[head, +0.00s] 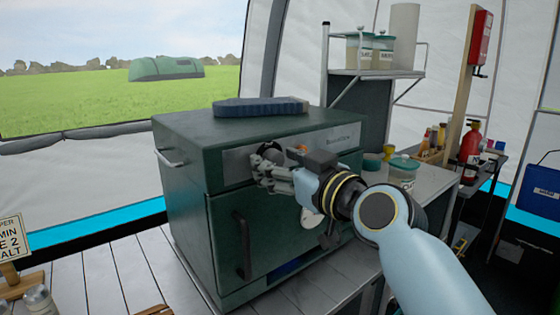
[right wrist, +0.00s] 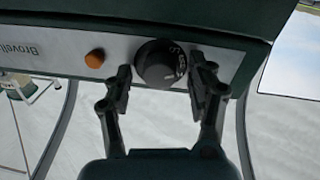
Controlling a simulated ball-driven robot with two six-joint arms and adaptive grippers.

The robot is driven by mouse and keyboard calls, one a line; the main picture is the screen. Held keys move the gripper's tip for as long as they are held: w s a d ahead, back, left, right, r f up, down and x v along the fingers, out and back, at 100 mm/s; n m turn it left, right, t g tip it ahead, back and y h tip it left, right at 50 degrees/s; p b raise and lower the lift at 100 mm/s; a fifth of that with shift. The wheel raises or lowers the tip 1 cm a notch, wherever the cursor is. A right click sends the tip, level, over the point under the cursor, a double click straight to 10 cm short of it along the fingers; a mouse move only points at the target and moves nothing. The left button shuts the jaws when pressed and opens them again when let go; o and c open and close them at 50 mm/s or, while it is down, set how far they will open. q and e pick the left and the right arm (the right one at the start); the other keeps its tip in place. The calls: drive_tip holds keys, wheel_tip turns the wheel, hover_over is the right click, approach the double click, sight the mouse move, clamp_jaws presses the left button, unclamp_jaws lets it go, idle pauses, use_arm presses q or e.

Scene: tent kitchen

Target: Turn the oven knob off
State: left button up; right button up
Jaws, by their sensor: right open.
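The oven (head: 190,195) is a dark green box with a steel control panel (head: 325,140). Its round black knob (right wrist: 161,63) has pale markings, shown in the right wrist view. My right gripper (head: 262,165) is in front of the panel, at the knob. In the right wrist view my right gripper (right wrist: 163,80) is open, with one finger on each side of the knob. Whether the fingers touch the knob is unclear. In the head view the gripper largely hides the knob. My left gripper is not in view.
An orange button or lamp (right wrist: 95,58) sits on the panel beside the knob. A folded blue cloth or mitt (head: 260,107) lies on the oven top. A lidded jar (head: 402,172) stands on the counter right of the oven. A fire extinguisher (head: 470,152) stands further right.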

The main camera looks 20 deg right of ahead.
drive_tip(key=c, duration=1.1)
drive_tip(key=shift+c, duration=0.2)
drive_tip(key=shift+m, duration=0.3)
drive_tip(key=m+p, duration=0.3)
drive_tip(key=m, duration=0.1)
drive_tip(key=shift+r, duration=0.1)
drive_tip(key=m+p, duration=0.3)
drive_tip(key=m, duration=0.3)
drive_tip(key=shift+g, duration=0.3)
drive_tip(key=m+p, duration=0.2)
drive_tip(key=m, duration=0.3)
drive_tip(key=m+y+p, duration=0.1)
drive_tip(key=m+p, duration=0.1)
drive_tip(key=m, duration=0.3)
drive_tip(key=shift+d+m, duration=0.1)
drive_tip(key=shift+m, duration=0.2)
